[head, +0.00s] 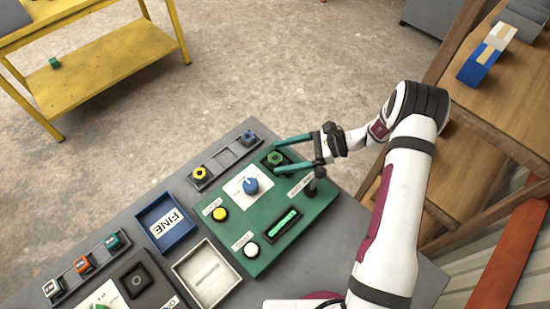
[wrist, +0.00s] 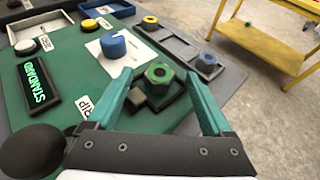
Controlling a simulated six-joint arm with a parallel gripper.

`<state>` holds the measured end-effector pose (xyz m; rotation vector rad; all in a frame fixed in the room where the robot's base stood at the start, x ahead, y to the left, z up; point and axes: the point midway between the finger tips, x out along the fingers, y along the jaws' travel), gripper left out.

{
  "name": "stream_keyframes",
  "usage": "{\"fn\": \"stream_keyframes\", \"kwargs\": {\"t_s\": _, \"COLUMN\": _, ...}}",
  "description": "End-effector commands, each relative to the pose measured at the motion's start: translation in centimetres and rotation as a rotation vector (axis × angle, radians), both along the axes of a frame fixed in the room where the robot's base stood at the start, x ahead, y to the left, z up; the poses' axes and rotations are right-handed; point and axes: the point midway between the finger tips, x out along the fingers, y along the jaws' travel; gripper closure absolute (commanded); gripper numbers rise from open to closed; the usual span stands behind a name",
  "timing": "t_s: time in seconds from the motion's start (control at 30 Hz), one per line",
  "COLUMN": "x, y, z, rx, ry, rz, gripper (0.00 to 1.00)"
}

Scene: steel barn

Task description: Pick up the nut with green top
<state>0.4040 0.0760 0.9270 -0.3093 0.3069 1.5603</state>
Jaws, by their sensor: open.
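The nut with green top (head: 276,157) sits on a dark holder at the far corner of the green panel (head: 232,230). In the wrist view the nut (wrist: 160,73) is a dark hex body with a green ring on top and a centre hole. My gripper (head: 277,156) is open, its two teal fingers apart. In the wrist view the gripper (wrist: 158,76) shows one finger on each side of the nut, with a gap on both sides. The depth of the fingertips relative to the nut is hard to tell.
A grey rack (head: 225,159) beside the panel holds a yellow-topped nut (head: 200,174) and a blue-topped one (head: 248,137). A blue knob (head: 251,186) stands near the green nut. A blue FINE tray (head: 149,216) and a pale tray (head: 186,272) lie left of the panel.

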Motion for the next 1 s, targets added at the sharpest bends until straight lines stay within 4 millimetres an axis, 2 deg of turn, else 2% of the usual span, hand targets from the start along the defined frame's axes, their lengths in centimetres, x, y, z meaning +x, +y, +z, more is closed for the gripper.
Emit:
{"fn": "stream_keyframes", "kwargs": {"t_s": 0.1, "x": -0.02, "y": 1.15, "z": -0.49, "rx": 0.000, "ry": 0.000, "rz": 0.000, "gripper": 0.15}}
{"fn": "stream_keyframes", "kwargs": {"t_s": 0.3, "x": 0.00, "y": 1.21, "z": -0.52, "rx": -0.001, "ry": 0.000, "rz": -0.001, "gripper": 0.15}}
{"fn": "stream_keyframes", "kwargs": {"t_s": 0.77, "x": -0.01, "y": 1.19, "z": -0.50, "rx": -0.001, "ry": -0.001, "rz": 0.000, "gripper": 0.98}}
{"fn": "stream_keyframes", "kwargs": {"t_s": 1.0, "x": 0.00, "y": 1.18, "z": -0.49, "rx": -0.001, "ry": -0.001, "rz": 0.000, "gripper": 1.00}}
